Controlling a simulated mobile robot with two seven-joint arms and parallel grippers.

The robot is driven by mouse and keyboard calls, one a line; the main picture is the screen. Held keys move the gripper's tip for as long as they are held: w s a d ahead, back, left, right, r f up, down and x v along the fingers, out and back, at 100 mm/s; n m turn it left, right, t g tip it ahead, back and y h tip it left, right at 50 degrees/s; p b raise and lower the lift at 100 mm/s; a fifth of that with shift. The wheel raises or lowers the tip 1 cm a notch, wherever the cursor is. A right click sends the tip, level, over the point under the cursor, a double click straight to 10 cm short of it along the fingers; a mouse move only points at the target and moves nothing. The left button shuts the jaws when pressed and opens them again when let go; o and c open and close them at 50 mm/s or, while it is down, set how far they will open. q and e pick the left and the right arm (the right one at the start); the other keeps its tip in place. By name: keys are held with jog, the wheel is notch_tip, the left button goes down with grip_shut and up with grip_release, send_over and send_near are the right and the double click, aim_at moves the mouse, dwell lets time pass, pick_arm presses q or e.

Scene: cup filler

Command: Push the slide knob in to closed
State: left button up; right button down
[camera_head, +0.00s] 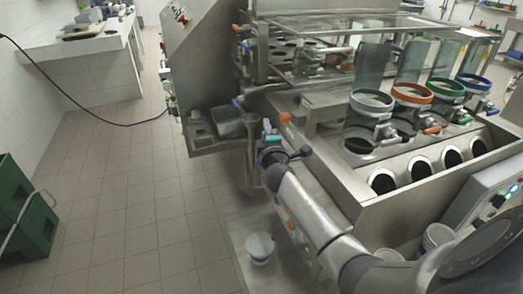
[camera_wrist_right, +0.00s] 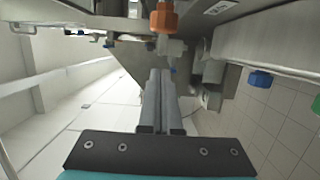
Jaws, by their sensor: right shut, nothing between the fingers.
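My right gripper (camera_head: 267,126) is at the front left corner of the steel filling machine. In the right wrist view its two grey fingers (camera_wrist_right: 157,75) lie together with nothing between them. An orange knob (camera_head: 286,117) is just right of the fingertips in the head view. An orange knob (camera_wrist_right: 164,18) also shows beyond the fingertips in the right wrist view, on a pale fitting, apparently apart from them. I cannot tell for sure that it is the slide knob, or how far in it sits. My left gripper is not in view.
The steel machine (camera_head: 335,178) carries clear cylinders with coloured rings, such as an orange ring (camera_head: 412,93), above several round holes. A white bucket (camera_head: 260,247) stands on the floor below my right arm. Green crates (camera_head: 30,215) stand at the left. The tiled floor between is clear.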

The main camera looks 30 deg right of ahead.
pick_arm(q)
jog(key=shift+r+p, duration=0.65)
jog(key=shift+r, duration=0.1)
pick_arm(e)
jog(key=v, duration=1)
